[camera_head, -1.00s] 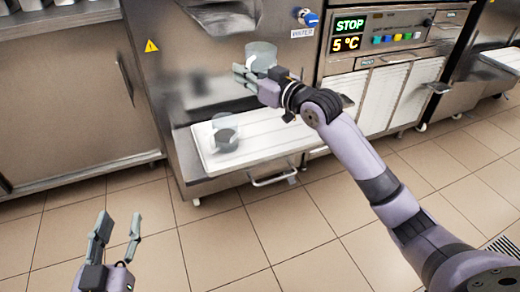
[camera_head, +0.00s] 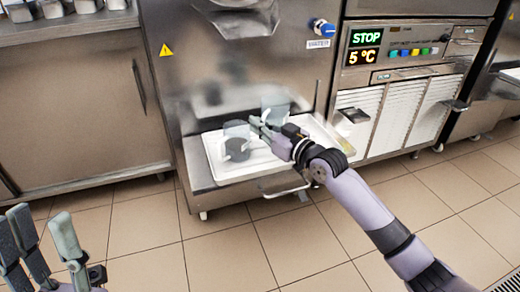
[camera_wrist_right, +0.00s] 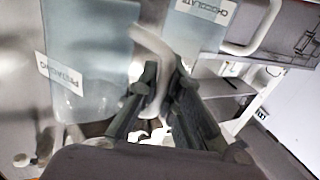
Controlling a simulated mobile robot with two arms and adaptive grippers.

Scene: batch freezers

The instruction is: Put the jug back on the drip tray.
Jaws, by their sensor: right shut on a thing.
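A clear bluish jug (camera_head: 275,103) is in my right gripper (camera_head: 262,127), over the back right part of the white drip tray (camera_head: 213,158). I cannot tell whether its base touches the tray. In the right wrist view, the fingers (camera_wrist_right: 160,90) are closed around the pale handle (camera_wrist_right: 153,45) of this jug, whose label (camera_wrist_right: 62,82) seems to read PISTACHIO. A second jug (camera_head: 236,130), dark inside, stands on the tray to the left; in the wrist view its label (camera_wrist_right: 210,10) reads CHOCOLATE. My left gripper (camera_head: 42,215) is open and empty at the lower left.
The steel machine front (camera_head: 180,75) rises behind the tray, with a blue water knob (camera_head: 324,28). A control panel (camera_head: 410,48) is to the right. A metal handle (camera_head: 285,190) sticks out below the tray. The tiled floor in front is clear.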

